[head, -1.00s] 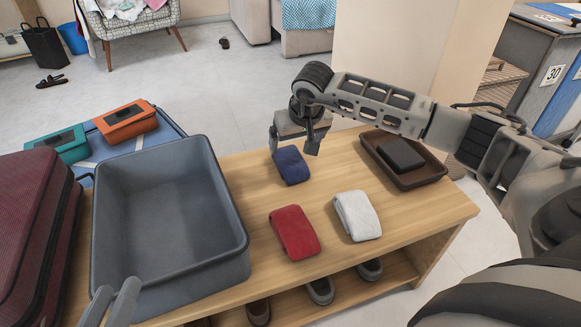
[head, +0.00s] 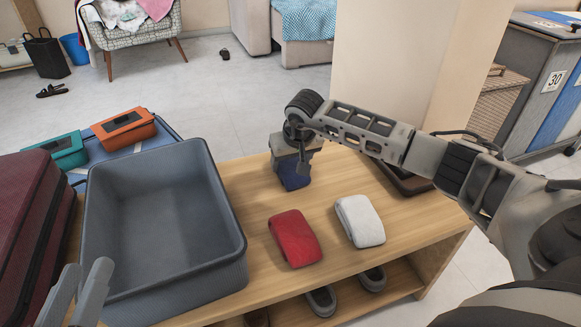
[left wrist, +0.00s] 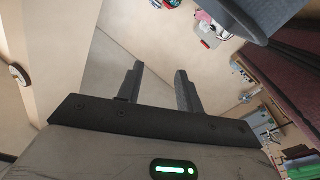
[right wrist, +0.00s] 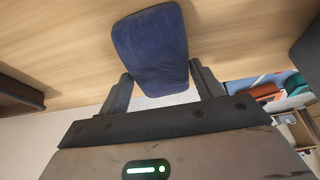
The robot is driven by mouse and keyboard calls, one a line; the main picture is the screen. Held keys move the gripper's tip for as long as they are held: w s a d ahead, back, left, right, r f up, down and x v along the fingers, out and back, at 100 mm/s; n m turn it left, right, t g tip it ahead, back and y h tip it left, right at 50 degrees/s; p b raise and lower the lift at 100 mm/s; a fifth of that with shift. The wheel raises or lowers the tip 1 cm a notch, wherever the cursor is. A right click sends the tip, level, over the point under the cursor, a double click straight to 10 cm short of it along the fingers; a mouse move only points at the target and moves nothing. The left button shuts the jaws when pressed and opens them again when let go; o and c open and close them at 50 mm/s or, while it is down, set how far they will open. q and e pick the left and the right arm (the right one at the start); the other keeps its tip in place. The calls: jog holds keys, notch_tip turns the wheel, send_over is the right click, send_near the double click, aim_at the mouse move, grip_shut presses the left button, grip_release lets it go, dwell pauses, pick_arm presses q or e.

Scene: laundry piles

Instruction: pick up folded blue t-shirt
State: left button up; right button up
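The folded blue t-shirt (head: 292,177) lies on the wooden table near its back edge, partly hidden by my right gripper (head: 291,162). In the right wrist view the blue t-shirt (right wrist: 150,50) reaches in between the two fingers of my right gripper (right wrist: 160,74). One finger is on each side of it, close to its edges; I cannot tell whether they touch it. The fingers are apart. My left gripper (head: 78,290) is over the front left, by the grey bin; its fingers are apart and empty in the left wrist view (left wrist: 158,68).
A red folded cloth (head: 295,238) and a white folded cloth (head: 360,221) lie nearer on the table (head: 250,200). A large grey bin (head: 165,270) stands at left. A brown tray (head: 405,182) is behind my right arm. Shoes (head: 322,300) are on the lower shelf.

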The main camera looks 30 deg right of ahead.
aim_at(291, 161)
jog(key=c, duration=0.4)
jog(key=shift+r, duration=0.1)
